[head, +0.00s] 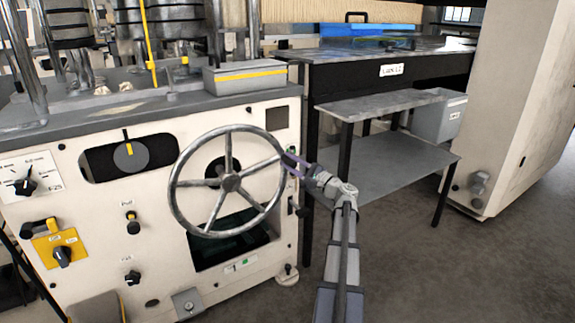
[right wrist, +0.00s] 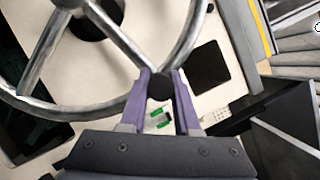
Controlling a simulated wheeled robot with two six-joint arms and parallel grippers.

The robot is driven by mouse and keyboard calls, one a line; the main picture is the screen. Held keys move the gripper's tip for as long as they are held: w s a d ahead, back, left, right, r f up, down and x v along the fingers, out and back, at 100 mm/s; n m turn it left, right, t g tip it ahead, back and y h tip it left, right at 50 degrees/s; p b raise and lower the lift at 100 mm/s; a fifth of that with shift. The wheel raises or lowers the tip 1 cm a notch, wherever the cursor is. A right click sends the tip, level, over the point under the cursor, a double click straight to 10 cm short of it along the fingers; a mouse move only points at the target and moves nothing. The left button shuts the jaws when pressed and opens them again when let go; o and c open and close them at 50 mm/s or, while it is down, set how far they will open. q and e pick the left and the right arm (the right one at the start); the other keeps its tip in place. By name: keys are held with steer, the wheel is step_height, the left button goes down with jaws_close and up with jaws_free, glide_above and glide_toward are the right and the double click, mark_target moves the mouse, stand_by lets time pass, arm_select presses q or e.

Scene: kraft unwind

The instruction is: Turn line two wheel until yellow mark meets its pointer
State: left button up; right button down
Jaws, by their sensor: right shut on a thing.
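A grey metal spoked handwheel (head: 231,183) stands on the front of the cream machine. My right gripper (head: 291,163) reaches its right rim from the right. In the right wrist view, the purple fingers (right wrist: 161,84) are shut on a dark round knob (right wrist: 160,88) at the rim, where a spoke meets it. The wheel's rim also shows there (right wrist: 182,52). Left of the wheel, a dark round dial (head: 131,156) sits in a black window. A short yellow mark shows near its top, just under a dark line; whether they line up exactly is too small to tell. My left gripper is out of view.
The cream machine front (head: 85,200) carries several knobs and a yellow switch plate (head: 60,247) at left. A grey box with a yellow stripe (head: 244,76) sits on top. A grey shelf table (head: 385,165) stands at right, with open floor before it.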

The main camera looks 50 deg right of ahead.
steer(key=shift+f, duration=0.3)
steer(key=c, duration=0.6)
jaws_free()
steer(key=shift+c, duration=0.2)
steer(key=b+v, duration=0.1)
steer(key=v, duration=0.6)
steer(key=shift+s+b, duration=0.4)
steer(key=shift+s+d, duration=0.1)
